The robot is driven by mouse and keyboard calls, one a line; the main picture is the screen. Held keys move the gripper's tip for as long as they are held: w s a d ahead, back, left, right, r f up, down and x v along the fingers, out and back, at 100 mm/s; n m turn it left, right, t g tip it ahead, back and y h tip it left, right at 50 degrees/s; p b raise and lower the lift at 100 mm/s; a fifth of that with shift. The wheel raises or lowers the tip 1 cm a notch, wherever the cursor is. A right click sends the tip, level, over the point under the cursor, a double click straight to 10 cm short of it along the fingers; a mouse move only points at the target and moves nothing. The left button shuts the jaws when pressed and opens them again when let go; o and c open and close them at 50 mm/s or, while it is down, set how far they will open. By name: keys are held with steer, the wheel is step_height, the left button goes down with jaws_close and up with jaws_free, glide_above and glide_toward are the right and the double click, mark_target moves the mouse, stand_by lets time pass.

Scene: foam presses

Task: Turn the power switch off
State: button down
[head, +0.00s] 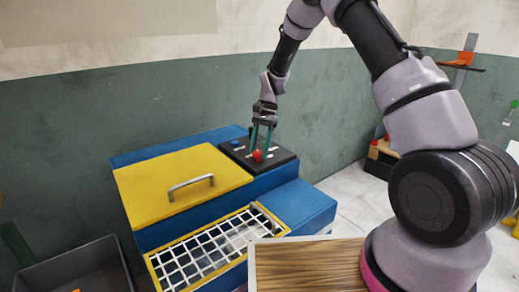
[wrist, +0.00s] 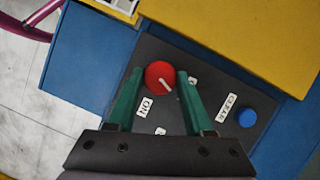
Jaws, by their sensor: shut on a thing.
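The power switch is a round red knob (head: 257,156) on the black control panel (head: 281,158) at the back right of the blue machine. In the wrist view the red knob (wrist: 157,72) carries a white pointer mark slanting toward the lower right. An "ON" label (wrist: 145,107) lies below it, left of the mark's direction. Another small label is partly hidden by my gripper's body. My gripper (head: 262,149) reaches down from above, its green fingers on either side of the knob, shut on it.
A blue button (wrist: 247,118) with its own label (wrist: 228,107) sits on the same panel. The machine has a yellow lid (head: 150,185) with a metal handle (head: 190,187) and a white grid (head: 205,250). A dark bin (head: 85,268) stands at lower left.

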steer(key=n, duration=0.2)
steer(key=n+h, duration=0.1)
steer(key=n, duration=0.1)
steer(key=shift+w+a+n+g+h, duration=0.1)
steer(key=shift+a+n+g+h, duration=0.05)
steer(key=shift+n+g+h, duration=0.2)
steer(key=shift+n, duration=0.25)
steer(key=shift+c, duration=1.4)
jaws_free()
steer(key=v, duration=1)
steer(key=shift+w+r, duration=0.15)
steer(key=shift+r, duration=0.25)
